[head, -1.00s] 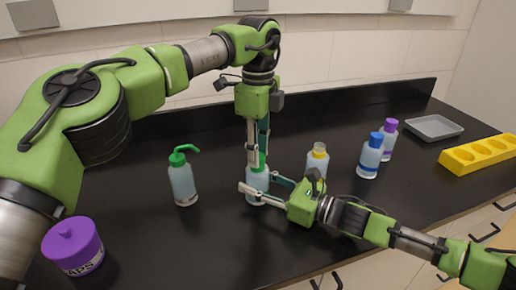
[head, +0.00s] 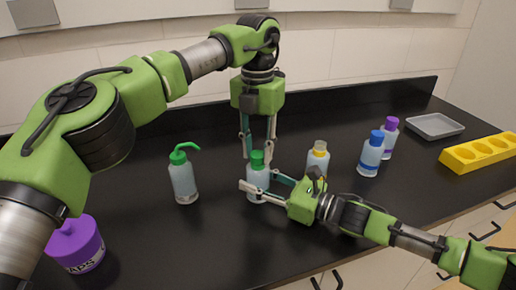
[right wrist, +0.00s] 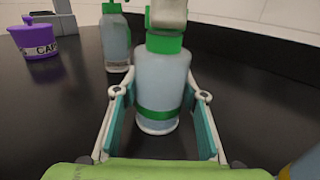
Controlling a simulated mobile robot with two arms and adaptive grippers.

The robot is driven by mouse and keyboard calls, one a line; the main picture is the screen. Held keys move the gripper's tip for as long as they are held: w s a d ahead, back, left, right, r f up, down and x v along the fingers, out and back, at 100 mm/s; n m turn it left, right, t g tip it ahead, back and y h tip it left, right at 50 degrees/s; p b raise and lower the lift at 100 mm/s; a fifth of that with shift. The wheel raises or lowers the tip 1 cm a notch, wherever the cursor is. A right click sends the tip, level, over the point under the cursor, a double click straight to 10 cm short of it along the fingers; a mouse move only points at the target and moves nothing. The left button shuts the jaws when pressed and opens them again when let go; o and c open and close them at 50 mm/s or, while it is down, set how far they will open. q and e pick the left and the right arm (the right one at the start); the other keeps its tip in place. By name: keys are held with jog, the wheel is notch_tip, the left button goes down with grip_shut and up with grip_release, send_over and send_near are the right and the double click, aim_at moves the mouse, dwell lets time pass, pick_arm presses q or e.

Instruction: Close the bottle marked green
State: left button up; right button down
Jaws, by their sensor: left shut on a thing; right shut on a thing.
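The bottle marked green (head: 256,178) is pale with a green band (right wrist: 157,113) and stands upright on the black bench. Its green cap (head: 257,160) is on the bottle's mouth; I cannot tell how tight it is. My left gripper (head: 258,154) points down from above, shut on the cap; one finger shows over the cap in the right wrist view (right wrist: 167,12). My right gripper (head: 265,188) comes in low from the right and is shut on the bottle's body, one finger on each side (right wrist: 160,108).
A green-topped wash bottle (head: 183,180) stands to the left. A purple caps container (head: 76,245), a grey tray (head: 435,126) and a yellow rack (head: 480,154) are farther out.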

pick_arm(q)
jog(key=m, duration=0.5)
jog(key=shift+w+a, duration=0.1)
jog(key=m, duration=1.5)
jog(key=shift+w, duration=0.1)
jog(key=m, duration=1.5)
jog(key=o, duration=0.7)
